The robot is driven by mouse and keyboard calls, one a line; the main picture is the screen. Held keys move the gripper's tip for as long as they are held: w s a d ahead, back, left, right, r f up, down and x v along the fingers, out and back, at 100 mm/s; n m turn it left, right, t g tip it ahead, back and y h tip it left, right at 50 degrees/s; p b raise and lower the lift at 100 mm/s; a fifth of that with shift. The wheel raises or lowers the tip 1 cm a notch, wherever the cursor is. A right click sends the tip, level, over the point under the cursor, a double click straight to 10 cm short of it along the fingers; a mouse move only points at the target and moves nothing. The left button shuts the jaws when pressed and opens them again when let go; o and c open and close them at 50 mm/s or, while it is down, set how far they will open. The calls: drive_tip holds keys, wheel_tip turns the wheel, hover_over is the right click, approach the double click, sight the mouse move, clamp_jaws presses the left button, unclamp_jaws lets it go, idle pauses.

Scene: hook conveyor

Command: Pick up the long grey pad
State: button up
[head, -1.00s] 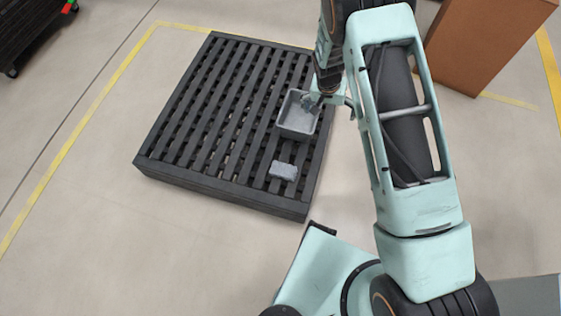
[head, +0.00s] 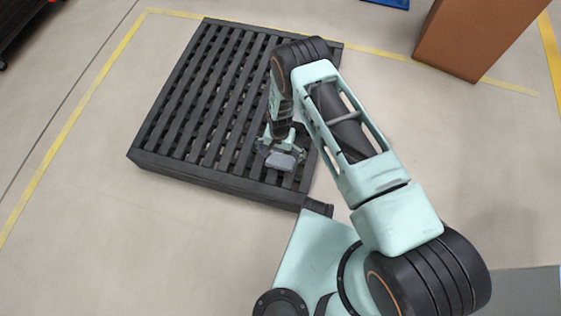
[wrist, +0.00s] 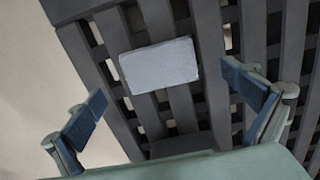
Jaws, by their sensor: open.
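The grey pad (head: 281,160) lies flat on the slats of the dark pallet (head: 180,166), near its front right edge. In the wrist view the pad (wrist: 159,65) is a light grey block with rounded corners, lying across several slats. My gripper (head: 281,150) is over the pad in the head view. In the wrist view my gripper (wrist: 165,100) is open, with its blue-padded fingers wide apart. The pad sits ahead of and between the fingers, and neither finger visibly touches it. The grey bin on the pallet is mostly hidden behind my arm.
A brown box (head: 478,38) stands on the floor at the upper right. A dark cart (head: 18,25) is at the upper left. Yellow floor lines run around the pallet. The pallet's left part is bare, with gaps between its slats.

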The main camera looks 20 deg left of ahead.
sight(280, 159)
drive_tip(key=f+b, duration=0.2)
drive_tip(key=f, duration=0.3)
drive_tip(key=shift+d+f, duration=0.1)
drive_tip(key=shift+d, duration=0.1)
drive_tip(key=shift+c, duration=0.4)
drive_tip(key=c, duration=1.2)
drive_tip(key=shift+o, duration=0.2)
drive_tip(key=shift+r, duration=0.2)
drive_tip(key=shift+r, duration=0.25)
wheel_tip(280, 159, up, 2)
drive_tip(key=shift+w+r+p, duration=0.1)
drive_tip(key=shift+r+p, duration=0.05)
drive_tip(key=shift+p, duration=0.5)
drive_tip(key=s+d+r+p, duration=0.2)
drive_tip(key=s+r, duration=0.3)
drive_tip(key=s, duration=0.1)
drive_tip(key=s+d+r+p, duration=0.2)
drive_tip(key=s+r+p, duration=0.1)
drive_tip(key=s+r, duration=0.2)
drive_tip(key=s, duration=0.2)
drive_tip(key=shift+s, duration=0.3)
